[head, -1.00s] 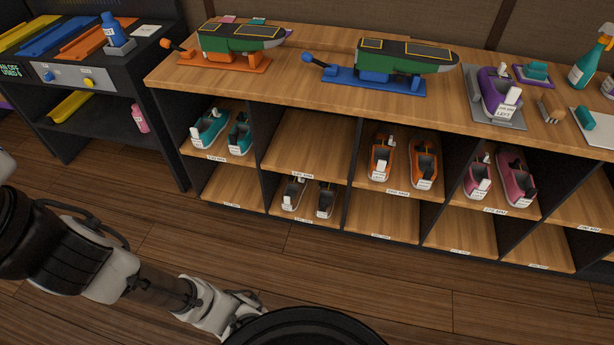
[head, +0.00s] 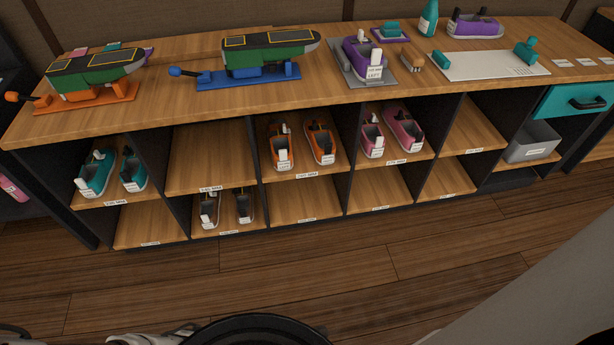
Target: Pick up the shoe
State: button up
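Several shoes are in view, and the task does not say which one is meant. A purple shoe (head: 363,60) with a white tag reading LEFT stands on a grey mat (head: 387,74) on the wooden counter. Another purple shoe (head: 474,26) stands at the back right of the counter. In the shelf below are teal shoes (head: 96,173), orange shoes (head: 281,149), pink shoes (head: 404,130) and dark grey-and-white shoes (head: 209,211). Only bits of my arm show at the bottom left edge; my gripper's fingers are not visible.
The counter (head: 185,109) also holds two green-and-black foot-shaped devices, on an orange base (head: 86,97) and a blue base (head: 248,76). A white board (head: 490,65), a brush (head: 411,62) and a teal bottle (head: 429,18) are to the right. The floor (head: 330,275) in front is clear.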

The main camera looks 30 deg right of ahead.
aim_at(361, 46)
jog(key=z, duration=0.45)
jog(key=i+j+z, duration=0.2)
jog(key=z, duration=0.3)
jog(key=i+j+z, duration=0.15)
jog(key=j+z, duration=0.3)
jog(key=i+j+z, duration=0.15)
jog(key=j, duration=0.35)
jog(key=j+z, duration=0.2)
jog(key=j, duration=0.25)
jog(key=i+j, duration=0.1)
jog(key=j, duration=0.55)
jog(key=i+j, duration=0.15)
jog(key=j, duration=0.15)
jog(key=i, duration=0.45)
